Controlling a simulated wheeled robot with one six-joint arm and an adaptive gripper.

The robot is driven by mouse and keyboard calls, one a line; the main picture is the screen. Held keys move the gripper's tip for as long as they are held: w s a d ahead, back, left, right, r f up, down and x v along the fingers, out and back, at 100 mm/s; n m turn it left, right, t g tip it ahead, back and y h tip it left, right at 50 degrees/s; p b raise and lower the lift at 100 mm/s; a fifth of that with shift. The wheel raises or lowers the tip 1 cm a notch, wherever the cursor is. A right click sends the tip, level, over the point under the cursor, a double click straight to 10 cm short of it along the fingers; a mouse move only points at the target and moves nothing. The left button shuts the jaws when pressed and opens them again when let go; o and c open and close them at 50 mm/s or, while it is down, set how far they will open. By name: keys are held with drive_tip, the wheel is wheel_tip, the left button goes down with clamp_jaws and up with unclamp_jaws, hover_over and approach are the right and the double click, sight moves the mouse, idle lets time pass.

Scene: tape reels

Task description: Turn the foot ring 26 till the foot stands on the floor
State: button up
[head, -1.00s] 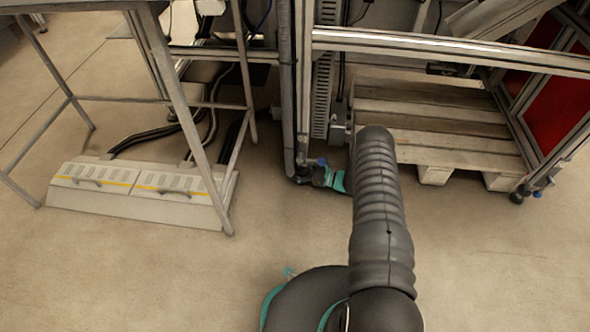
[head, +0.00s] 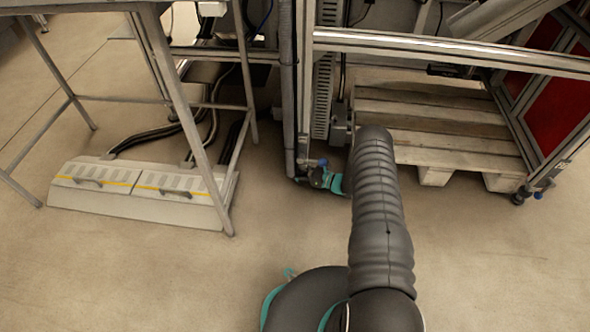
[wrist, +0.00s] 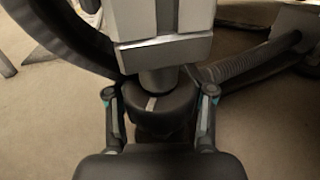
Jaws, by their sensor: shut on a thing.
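The foot ring 26 (wrist: 165,104) is a dark round collar with a pale mark on its face. It sits on a short grey stem under a silver profile post (wrist: 165,50) in the wrist view. My gripper (wrist: 160,102) has a finger on each side of the ring and is shut on it. In the head view my gripper (head: 309,178) is at the bottom of the frame's corner post, and the ring cannot be made out there. Whether the foot touches the floor cannot be told.
A dark corrugated hose (wrist: 262,62) runs close on the right in the wrist view. A wooden pallet (head: 440,140) lies right of the post. A grey vented box (head: 135,190) and a metal stand (head: 185,110) are on the left. The floor in front is clear.

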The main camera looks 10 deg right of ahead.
drive_tip(key=shift+o, duration=0.2)
drive_tip(key=m+t+h, duration=0.1)
drive_tip(key=t+h, duration=0.1)
drive_tip(key=m+t+h, duration=0.3)
drive_tip(key=m+h, duration=0.1)
drive_tip(key=shift+w+d+t, duration=0.3)
drive_tip(key=shift+d+t, duration=0.1)
drive_tip(key=shift+w+d+m+t+h, duration=0.15)
drive_tip(key=shift+m+t+h, duration=0.25)
drive_tip(key=shift+m+h, duration=0.5)
drive_tip(key=shift+d+m+t+h, duration=0.2)
drive_tip(key=shift+m+t+h, duration=0.3)
drive_tip(key=shift+h, duration=0.6)
drive_tip(key=shift+m+h, duration=0.3)
drive_tip(key=o, duration=0.9)
drive_tip(key=shift+d, duration=0.1)
drive_tip(key=shift+o, duration=0.2)
drive_tip(key=shift+s, duration=0.3)
drive_tip(key=v, duration=1.1)
drive_tip(key=shift+s+d, duration=0.1)
drive_tip(key=shift+s, duration=0.05)
